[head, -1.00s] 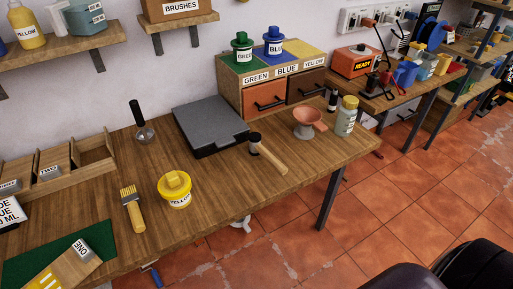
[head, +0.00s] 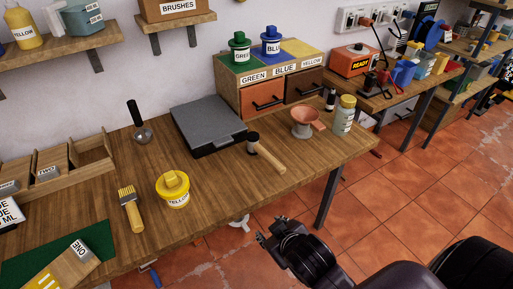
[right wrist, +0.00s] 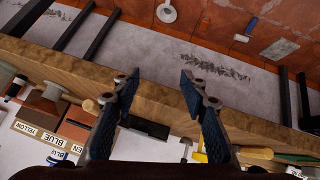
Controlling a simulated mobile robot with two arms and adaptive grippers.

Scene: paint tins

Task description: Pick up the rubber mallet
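The rubber mallet (head: 268,156) lies on the wooden workbench (head: 225,190) in the head view, its black head against the dark flat scale and its pale wooden handle pointing toward the front right edge. My right gripper (head: 270,234) is in front of the bench, off its front edge and apart from the mallet. In the right wrist view my right gripper (right wrist: 158,88) is open, with nothing between its fingers. A pale rounded handle end (right wrist: 90,106) shows there left of the fingers; I cannot tell surely that it is the mallet's. My left gripper is out of view.
The dark scale (head: 208,122) stands behind the mallet. A copper-coloured funnel (head: 306,121) and a jar (head: 344,115) stand to its right. A yellow tin (head: 173,190) and a brush (head: 130,208) are to its left. Bench surface in front of the mallet is clear.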

